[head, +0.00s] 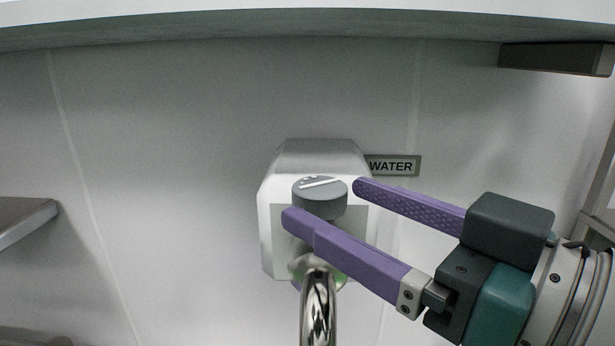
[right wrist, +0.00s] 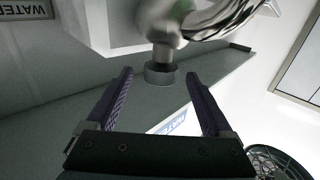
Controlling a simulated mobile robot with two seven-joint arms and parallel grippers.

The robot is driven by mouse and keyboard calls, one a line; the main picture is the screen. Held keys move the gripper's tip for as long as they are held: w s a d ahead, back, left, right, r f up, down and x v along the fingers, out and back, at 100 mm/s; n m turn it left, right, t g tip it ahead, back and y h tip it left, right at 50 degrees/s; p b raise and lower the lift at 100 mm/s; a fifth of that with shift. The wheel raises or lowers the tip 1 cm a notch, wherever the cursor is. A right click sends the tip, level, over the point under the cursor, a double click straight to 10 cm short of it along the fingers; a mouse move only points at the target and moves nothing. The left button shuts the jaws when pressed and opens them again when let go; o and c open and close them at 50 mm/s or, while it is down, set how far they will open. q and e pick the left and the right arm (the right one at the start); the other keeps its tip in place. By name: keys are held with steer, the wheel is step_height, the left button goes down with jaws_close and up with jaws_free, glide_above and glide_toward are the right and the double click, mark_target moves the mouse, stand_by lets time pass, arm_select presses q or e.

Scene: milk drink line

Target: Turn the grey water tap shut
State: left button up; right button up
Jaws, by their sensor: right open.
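The grey water tap knob (head: 319,198) is a short round cap with a pale line across its top. It sits upright on a white housing (head: 312,153) on the wall. Below it a chrome spout (head: 318,310) comes forward. My right gripper (head: 325,201) reaches in from the right, open, with one purple finger on the near side of the knob and one on the far side. In the right wrist view the knob (right wrist: 161,74) lies between the fingertips (right wrist: 159,74) with a gap on each side. My left gripper is not in view.
A WATER label (head: 391,166) is on the wall right of the housing. A shelf edge (head: 300,22) runs across the top. A grey ledge (head: 25,218) juts in at the left and a dark bar (head: 555,59) hangs at upper right. The wall left of the tap is bare.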

mark_target(296, 185)
steer(key=p+x, duration=0.1)
steer(key=x, duration=0.5)
steer(key=shift+w+a, duration=0.15)
steer(key=shift+a, duration=0.05)
steer(key=shift+c, duration=0.2)
